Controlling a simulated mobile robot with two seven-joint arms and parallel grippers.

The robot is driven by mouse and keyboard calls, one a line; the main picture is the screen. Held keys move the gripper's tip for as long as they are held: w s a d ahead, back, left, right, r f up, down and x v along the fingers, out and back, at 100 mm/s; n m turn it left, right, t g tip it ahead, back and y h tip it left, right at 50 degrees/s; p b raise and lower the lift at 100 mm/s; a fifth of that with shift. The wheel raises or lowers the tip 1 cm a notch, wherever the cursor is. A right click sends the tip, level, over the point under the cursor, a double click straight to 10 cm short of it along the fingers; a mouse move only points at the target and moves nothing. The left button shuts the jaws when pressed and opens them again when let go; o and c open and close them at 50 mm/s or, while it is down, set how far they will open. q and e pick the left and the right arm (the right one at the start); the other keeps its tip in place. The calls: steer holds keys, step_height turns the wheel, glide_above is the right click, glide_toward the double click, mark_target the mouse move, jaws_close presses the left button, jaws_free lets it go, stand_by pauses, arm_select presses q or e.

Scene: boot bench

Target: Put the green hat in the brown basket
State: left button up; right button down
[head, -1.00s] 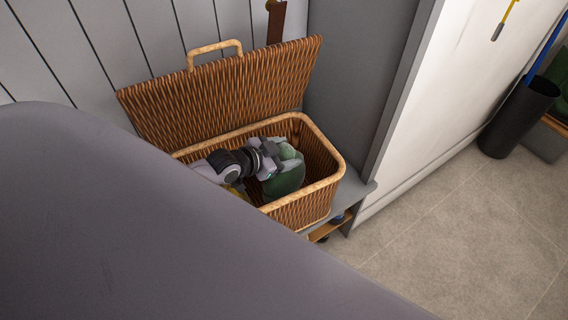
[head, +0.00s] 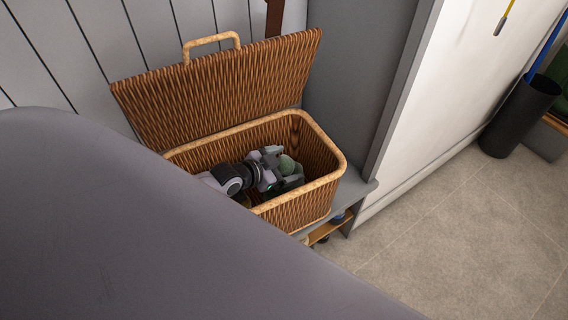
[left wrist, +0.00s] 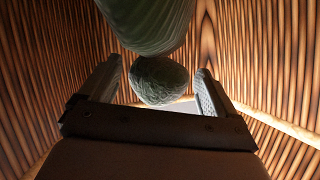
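The brown basket (head: 318,200) is a woven wicker box with a pale rim, and its lid (head: 225,85) stands open. My left gripper (head: 279,172) is down inside the basket. The green hat (head: 290,166) is inside the basket at the gripper, partly hidden by it. In the left wrist view, the hat's large green part (left wrist: 150,22) is at the top, with a rounded green part (left wrist: 158,80) between the fingertips. My left gripper (left wrist: 158,88) has its fingers spread, with gaps visible on both sides of the hat. My right gripper is not in view.
The basket sits on a grey bench (head: 357,188) in a niche, against a panelled wall. A grey side panel stands at its right. A black bin (head: 518,115) stands far right. The tiled floor between is clear. My grey arm hides the lower left.

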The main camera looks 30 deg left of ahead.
arm_select(q)
steer(key=shift+r, duration=0.1)
steer(key=shift+r, duration=0.15)
steer(key=p+v, duration=0.3)
steer(key=v, duration=0.9)
steer(key=shift+p, duration=0.4)
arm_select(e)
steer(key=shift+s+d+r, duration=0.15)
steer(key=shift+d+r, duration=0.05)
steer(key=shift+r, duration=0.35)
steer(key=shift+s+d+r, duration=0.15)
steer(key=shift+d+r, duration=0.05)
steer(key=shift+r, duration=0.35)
